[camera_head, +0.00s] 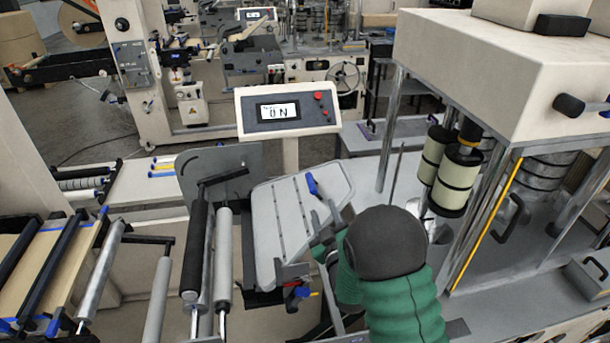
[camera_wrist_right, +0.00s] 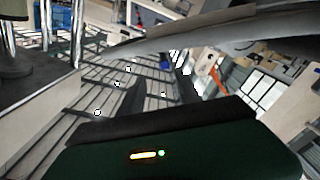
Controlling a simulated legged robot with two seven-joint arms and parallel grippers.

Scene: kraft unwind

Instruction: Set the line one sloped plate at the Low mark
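The sloped plate (camera_head: 278,245) is a light grey tilted panel with dark slots, in the middle of the head view. A blue handle (camera_head: 312,185) sits near its upper right. Below its lower edge is a small red, blue and yellow fitting (camera_head: 298,294). My right gripper (camera_head: 328,225) is at the plate's right edge, partly hidden by my black and green arm; I cannot tell whether it touches the plate or is open. In the right wrist view a pale curved edge (camera_wrist_right: 190,38) crosses close above. No Low mark is readable. My left gripper is not in view.
A machine with a large pale housing (camera_head: 500,60), posts and cream rolls (camera_head: 460,180) stands on the right.

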